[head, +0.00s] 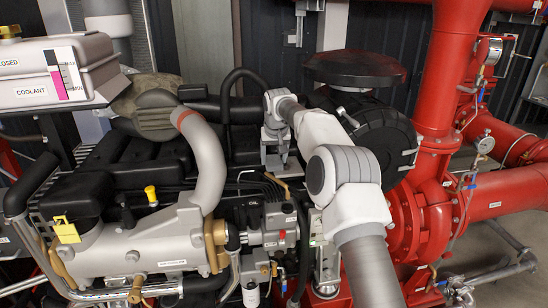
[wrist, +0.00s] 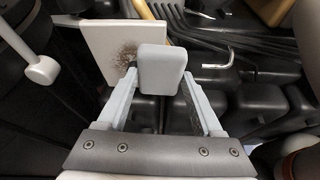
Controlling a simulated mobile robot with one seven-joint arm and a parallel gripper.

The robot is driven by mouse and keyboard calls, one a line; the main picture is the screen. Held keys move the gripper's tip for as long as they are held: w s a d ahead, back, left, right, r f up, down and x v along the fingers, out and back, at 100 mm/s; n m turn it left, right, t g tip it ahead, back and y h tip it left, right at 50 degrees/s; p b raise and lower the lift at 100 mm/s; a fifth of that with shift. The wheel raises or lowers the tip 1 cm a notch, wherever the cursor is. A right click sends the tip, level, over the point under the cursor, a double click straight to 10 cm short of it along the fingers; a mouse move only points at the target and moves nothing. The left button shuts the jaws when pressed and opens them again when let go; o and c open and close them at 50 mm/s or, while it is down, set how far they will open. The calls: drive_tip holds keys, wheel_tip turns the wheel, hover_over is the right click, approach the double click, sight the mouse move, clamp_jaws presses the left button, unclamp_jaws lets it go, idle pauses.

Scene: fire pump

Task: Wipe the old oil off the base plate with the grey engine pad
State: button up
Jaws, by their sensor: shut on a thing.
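The grey engine pad (wrist: 162,72) is held between the fingertips of my gripper (wrist: 158,82) in the wrist view. A pale plate (wrist: 93,38), which looks like the base plate, lies beyond the pad, with a dark brown oil smudge (wrist: 125,50) on it. The pad covers part of the plate's right side, close to the smudge. I cannot tell whether the pad touches the plate.
Black cables (wrist: 195,35) and a pale hooked rod (wrist: 218,62) lie right of the plate. A silver lever with a knob (wrist: 40,70) stands at left. In the head view a grey curved pipe (head: 205,155) and a black round housing (head: 375,135) flank my gripper.

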sight(293, 163)
drive_tip(key=shift+d, duration=0.1)
drive_tip(key=shift+w+d+r+p, duration=0.15)
drive_tip(key=shift+d+p, duration=0.2)
drive_tip(key=shift+d, duration=0.3)
drive_tip(key=shift+w+d+r+p, duration=0.15)
drive_tip(key=shift+d+p, duration=0.15)
drive_tip(key=shift+d, duration=0.35)
drive_tip(key=shift+w+d+f+p, duration=0.1)
drive_tip(key=shift+w+d+p, duration=0.1)
drive_tip(key=shift+d, duration=0.5)
drive_tip(key=shift+w+d+f+p, duration=0.15)
drive_tip(key=shift+d+p, duration=0.1)
drive_tip(key=shift+d, duration=0.5)
drive_tip(key=shift+w+d+f+p, duration=0.1)
drive_tip(key=shift+d+p, duration=0.1)
drive_tip(key=shift+d, duration=0.5)
drive_tip(key=shift+s+a+f, duration=0.1)
drive_tip(key=shift+s+a, duration=0.05)
drive_tip(key=shift+a, duration=0.3)
drive_tip(key=shift+s+a+r, duration=0.1)
drive_tip(key=shift+s+a, duration=0.1)
drive_tip(key=shift+a, duration=0.85)
drive_tip(key=shift+s+a+r, duration=0.1)
drive_tip(key=shift+s+a, duration=0.1)
drive_tip(key=shift+a, duration=0.85)
drive_tip(key=shift+s+a, duration=0.2)
drive_tip(key=shift+a, duration=0.85)
drive_tip(key=shift+r, duration=3.05)
drive_tip(key=shift+r, duration=0.1)
